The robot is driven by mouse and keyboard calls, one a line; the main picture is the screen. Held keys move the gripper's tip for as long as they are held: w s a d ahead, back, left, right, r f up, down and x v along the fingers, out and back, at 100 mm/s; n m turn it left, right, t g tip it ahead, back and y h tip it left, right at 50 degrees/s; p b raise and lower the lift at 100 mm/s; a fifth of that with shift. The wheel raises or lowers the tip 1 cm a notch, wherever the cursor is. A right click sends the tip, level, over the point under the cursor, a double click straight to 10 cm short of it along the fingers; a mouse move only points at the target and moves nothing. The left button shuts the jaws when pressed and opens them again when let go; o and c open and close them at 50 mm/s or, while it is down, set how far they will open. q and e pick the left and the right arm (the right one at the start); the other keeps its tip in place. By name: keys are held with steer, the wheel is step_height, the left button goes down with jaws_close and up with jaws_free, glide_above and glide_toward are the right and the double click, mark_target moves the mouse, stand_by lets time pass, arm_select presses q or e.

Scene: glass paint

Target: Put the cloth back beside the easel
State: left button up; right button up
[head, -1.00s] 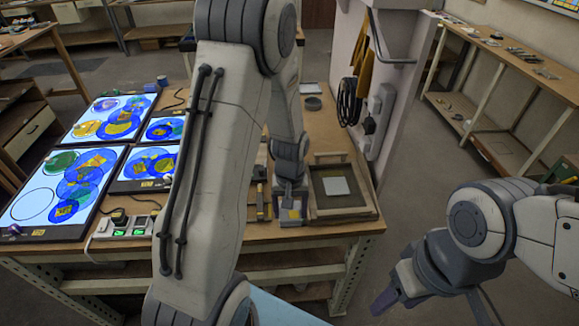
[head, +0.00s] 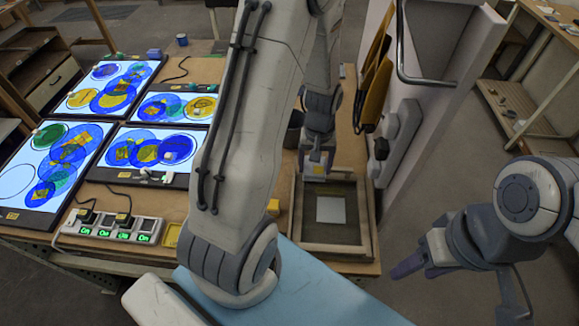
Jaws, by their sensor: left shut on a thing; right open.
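My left gripper (head: 318,164) points down near the back edge of a wooden-framed tray. It is shut on a small pale and yellow thing (head: 319,169), probably the cloth; the fingers hide most of it. I cannot tell whether it touches the tray. My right gripper (head: 408,266) is open and empty, off the table at the right. Several lit panels (head: 161,109) with blue and yellow circles lie on the left part of the table. I cannot make out for certain which thing is the easel.
The wooden-framed tray (head: 298,237) holds a pale square (head: 331,210). A power strip (head: 118,231) with green lights lies at the table's front left. My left arm hides the table's middle.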

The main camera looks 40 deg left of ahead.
arm_select(q)
steer(key=a+f+p, duration=0.1)
steer(key=a+f, duration=0.1)
steer(key=a, duration=0.1)
steer(key=s+a+f+p, duration=0.1)
steer(key=a+f, duration=0.1)
steer(key=a, duration=0.2)
steer(key=s+a+f+p, duration=0.1)
steer(key=a+f+p, duration=0.1)
steer(key=a+f, duration=0.1)
steer(key=shift+a, duration=0.65)
step_height(320, 180, down, 4)
steer(key=shift+r+p, duration=0.2)
steer(key=shift+p, duration=0.55)
steer(key=shift+f, duration=0.2)
steer(key=shift+f, duration=0.2)
steer(key=o, duration=1.3)
steer(key=shift+r, duration=0.2)
